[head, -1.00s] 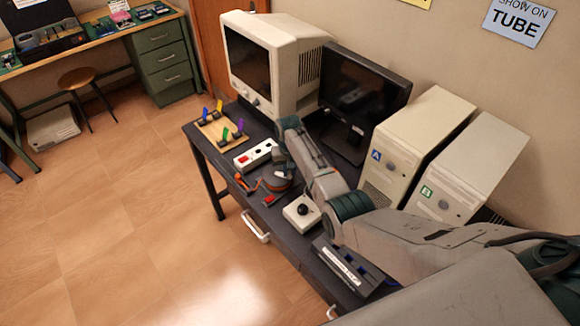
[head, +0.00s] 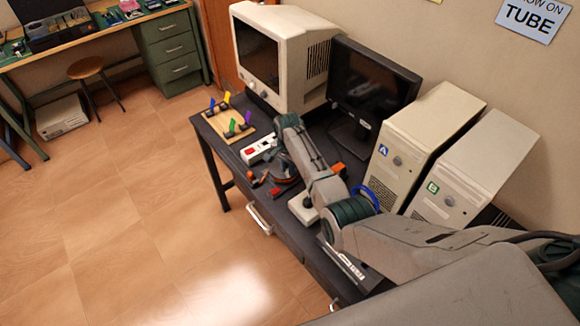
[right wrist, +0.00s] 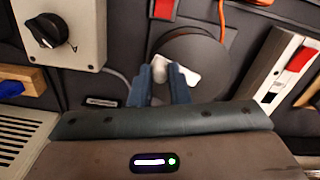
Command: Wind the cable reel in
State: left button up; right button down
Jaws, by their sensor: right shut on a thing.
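The cable reel (head: 288,172) is a dark round drum near the front edge of the dark table, partly hidden by my right arm in the head view. In the right wrist view, the reel's dark disc (right wrist: 205,58) carries a pale crank (right wrist: 188,76) with a light grey knob. My right gripper (right wrist: 160,76) has its two blue fingers closed around this knob, over one side of the disc. An orange cable (right wrist: 234,18) runs on the table beside the reel. My left gripper is not in view.
A white box with a red button (head: 258,149) and a wooden lever board (head: 230,125) stand left of the reel. A black-knobbed box (right wrist: 60,35) stands close by. An old monitor (head: 315,60), a flat screen (head: 372,82) and two computer towers (head: 425,130) line the back.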

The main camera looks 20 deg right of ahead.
jog(key=shift+w+a+r, duration=0.1)
jog(key=shift+a, duration=0.05)
dwell(0.4)
jog(key=c, duration=1.4)
grip_release()
jog(key=shift+o, duration=0.2)
notch_tip(320, 180, up, 11)
jog(key=b, duration=0.3)
jog(key=shift+f, duration=0.25)
